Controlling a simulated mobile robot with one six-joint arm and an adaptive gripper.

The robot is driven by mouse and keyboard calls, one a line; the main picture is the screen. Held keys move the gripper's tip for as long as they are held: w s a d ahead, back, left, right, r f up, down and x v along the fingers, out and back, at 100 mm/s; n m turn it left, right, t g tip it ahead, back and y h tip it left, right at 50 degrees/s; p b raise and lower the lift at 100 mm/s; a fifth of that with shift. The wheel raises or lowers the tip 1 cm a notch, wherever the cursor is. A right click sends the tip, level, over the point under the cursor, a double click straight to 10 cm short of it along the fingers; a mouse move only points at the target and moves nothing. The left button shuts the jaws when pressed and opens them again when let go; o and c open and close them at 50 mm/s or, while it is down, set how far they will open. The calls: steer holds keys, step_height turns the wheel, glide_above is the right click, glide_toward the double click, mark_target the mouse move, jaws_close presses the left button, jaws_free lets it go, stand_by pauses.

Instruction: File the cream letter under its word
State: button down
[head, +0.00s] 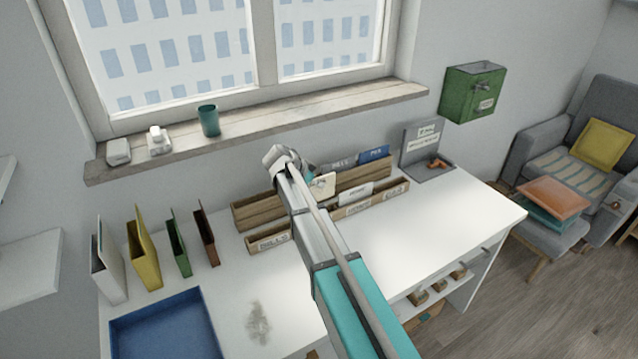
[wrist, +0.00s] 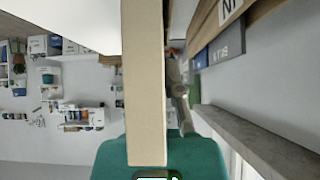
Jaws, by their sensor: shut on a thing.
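The cream letter (head: 323,187) is in my gripper (head: 314,174), above the wooden sorter (head: 255,211). In the wrist view the cream letter (wrist: 144,90) is a long pale strip seen almost edge-on, and one grey finger (wrist: 178,92) shows beside it. The sorter has a back row and a lower front row with word labels. The front-left label (head: 272,241) seems to read BILLS; the other front labels are too small to read surely. My arm hides the middle of the sorter. I cannot tell whether the letter touches it.
A blue card (head: 373,153) stands in the back row, and a white card (head: 356,189) stands in front. Several coloured folders (head: 144,256) and a blue tray (head: 165,327) are on the left of the desk. A grey sign stand (head: 421,148) is behind right. The right desktop is clear.

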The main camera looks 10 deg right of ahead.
steer(key=shift+f+b, duration=4.8)
steer(key=shift+f, duration=0.15)
steer(key=c, duration=0.7)
jaws_free()
steer(key=shift+r, duration=0.1)
